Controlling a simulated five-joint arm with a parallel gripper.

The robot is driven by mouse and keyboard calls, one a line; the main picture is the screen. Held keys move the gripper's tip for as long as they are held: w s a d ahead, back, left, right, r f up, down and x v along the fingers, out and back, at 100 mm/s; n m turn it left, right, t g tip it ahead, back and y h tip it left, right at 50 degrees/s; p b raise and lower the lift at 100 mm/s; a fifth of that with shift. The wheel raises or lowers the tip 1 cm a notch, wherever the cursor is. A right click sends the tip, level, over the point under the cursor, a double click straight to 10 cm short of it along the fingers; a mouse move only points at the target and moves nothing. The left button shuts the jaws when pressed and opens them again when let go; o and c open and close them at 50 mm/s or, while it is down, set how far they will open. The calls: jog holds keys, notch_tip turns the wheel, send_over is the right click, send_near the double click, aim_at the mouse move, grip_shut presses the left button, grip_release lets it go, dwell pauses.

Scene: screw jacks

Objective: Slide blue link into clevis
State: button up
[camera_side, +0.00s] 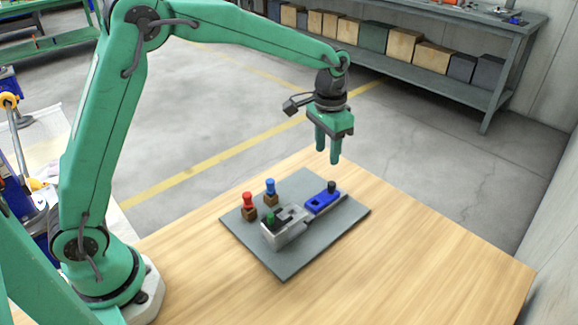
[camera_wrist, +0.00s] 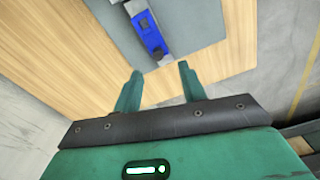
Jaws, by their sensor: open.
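The blue link (camera_side: 322,203) lies flat on the grey plate, in line with the grey clevis (camera_side: 288,226) and at its right end. A dark knob (camera_side: 332,187) stands up from the link's outer end. The blue link (camera_wrist: 148,32) also shows at the top of the wrist view, with a grey part of the clevis or its track (camera_wrist: 133,8) beyond it. My gripper (camera_side: 328,158) is open and empty, pointing down above and behind the link, well clear of it. Its two fingers (camera_wrist: 160,80) show apart in the wrist view. Whether the link touches the clevis is hard to tell.
The grey plate (camera_side: 284,268) lies on the wooden table (camera_side: 420,255). A red peg (camera_side: 247,200) and a blue peg (camera_side: 270,187) stand in brown blocks left of the clevis. A green knob (camera_side: 270,218) sits at the clevis. The table's right side is clear.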

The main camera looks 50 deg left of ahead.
aim_at(332, 183)
jog(key=shift+w+d+f, duration=0.3)
jog(key=shift+w+f, duration=0.15)
jog(key=shift+f, duration=0.25)
jog(key=shift+w+d+f, duration=0.25)
jog(key=shift+w+f, duration=0.15)
jog(key=shift+f, duration=0.25)
jog(key=shift+f, duration=0.15)
jog(key=shift+f, duration=3.75)
grip_shut()
